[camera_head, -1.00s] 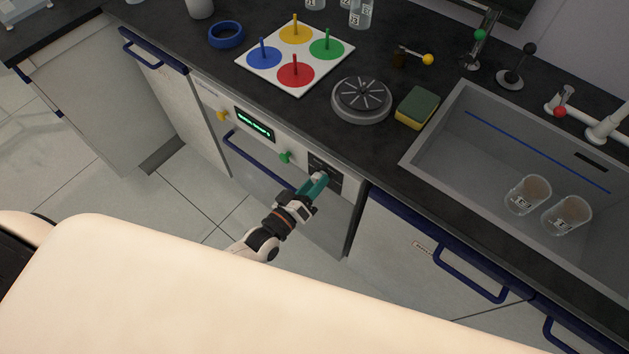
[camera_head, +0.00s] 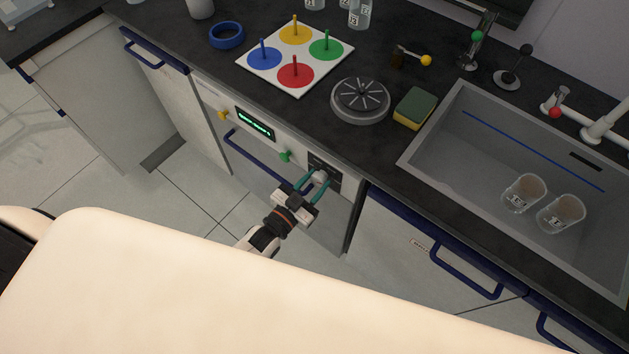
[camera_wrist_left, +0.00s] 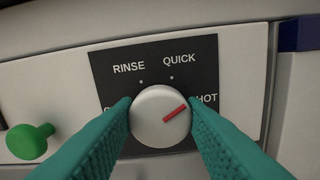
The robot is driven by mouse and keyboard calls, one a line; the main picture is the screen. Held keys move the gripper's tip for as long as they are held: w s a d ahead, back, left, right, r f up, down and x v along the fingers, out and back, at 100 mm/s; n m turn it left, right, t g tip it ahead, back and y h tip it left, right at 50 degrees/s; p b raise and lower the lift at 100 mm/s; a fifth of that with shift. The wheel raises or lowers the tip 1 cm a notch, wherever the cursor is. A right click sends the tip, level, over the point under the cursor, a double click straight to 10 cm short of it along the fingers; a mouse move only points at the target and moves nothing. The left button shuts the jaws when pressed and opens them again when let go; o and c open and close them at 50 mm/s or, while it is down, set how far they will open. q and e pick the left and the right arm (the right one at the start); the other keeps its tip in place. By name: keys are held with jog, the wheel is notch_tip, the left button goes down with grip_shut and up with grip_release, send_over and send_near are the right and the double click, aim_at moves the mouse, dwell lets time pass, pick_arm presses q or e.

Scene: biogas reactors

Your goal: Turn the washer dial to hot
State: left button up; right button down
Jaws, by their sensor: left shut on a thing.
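The washer (camera_head: 262,183) is set under the dark counter, with a light front panel. Its dial (camera_wrist_left: 152,127) is a round white knob with a red pointer, on a black plate (camera_wrist_left: 155,65) marked RINSE, QUICK and HOT; a label at left is mostly hidden by a finger. The pointer aims right and slightly up, towards HOT. My left gripper (camera_head: 313,182) has its teal fingers on both sides of the dial, shut on it; in the left wrist view they flank the knob. My right gripper is not in view.
A green knob (camera_head: 285,156), a yellow knob (camera_head: 223,115), a lit display (camera_head: 254,123) and a blue handle (camera_head: 256,160) are on the washer front. The sink (camera_head: 480,150) with two beakers lies to the right. Floor before the washer is clear.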

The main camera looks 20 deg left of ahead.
pick_arm(q)
jog(key=m, duration=0.5)
jog(key=shift+s+f+m, duration=0.1)
jog(key=shift+f+m, duration=0.05)
jog(key=shift+m, duration=0.55)
jog(key=o, duration=1)
jog(key=b+v, duration=0.1)
jog(key=v, duration=1.1)
